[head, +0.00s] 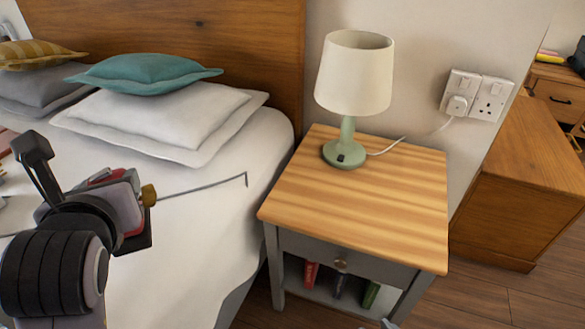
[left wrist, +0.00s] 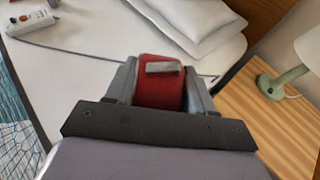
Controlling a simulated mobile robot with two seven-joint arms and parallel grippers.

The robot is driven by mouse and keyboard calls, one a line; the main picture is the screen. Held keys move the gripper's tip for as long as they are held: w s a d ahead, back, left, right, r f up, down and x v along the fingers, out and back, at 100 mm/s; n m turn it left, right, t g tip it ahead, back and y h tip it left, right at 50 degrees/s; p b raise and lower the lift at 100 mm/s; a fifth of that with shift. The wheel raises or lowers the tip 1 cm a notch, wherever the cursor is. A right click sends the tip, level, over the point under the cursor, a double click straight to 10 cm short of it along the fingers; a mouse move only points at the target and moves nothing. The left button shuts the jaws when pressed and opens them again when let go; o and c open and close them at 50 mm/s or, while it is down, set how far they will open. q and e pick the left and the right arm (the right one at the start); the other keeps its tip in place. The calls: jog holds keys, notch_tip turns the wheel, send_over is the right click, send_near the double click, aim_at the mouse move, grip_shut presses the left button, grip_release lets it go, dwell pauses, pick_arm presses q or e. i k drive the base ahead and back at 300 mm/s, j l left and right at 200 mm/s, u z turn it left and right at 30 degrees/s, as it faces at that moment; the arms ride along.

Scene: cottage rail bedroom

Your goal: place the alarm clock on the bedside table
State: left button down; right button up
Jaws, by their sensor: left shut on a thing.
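My left gripper (head: 140,205) is shut on the alarm clock (head: 101,176), held above the bed, left of the bedside table. The clock is mostly hidden by the gripper in the head view; its red body with a grey bar on top shows between the fingers in the left wrist view (left wrist: 158,92). The bedside table (head: 350,215) has a striped wooden top and grey frame, and it also shows at the right of the left wrist view (left wrist: 265,120).
A green lamp with a cream shade (head: 352,75) stands at the back of the tabletop, its cord running to a wall socket (head: 475,95). The front and right of the top are clear. Pillows (head: 160,125) lie on the bed. A thin dark hooked rod (head: 215,186) shows over the bed.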

aim_at(383, 195)
jog(key=l+z, duration=0.1)
jog(key=z, duration=0.85)
jog(key=i+l, duration=0.65)
jog(key=l+z, duration=0.05)
jog(key=l, duration=0.05)
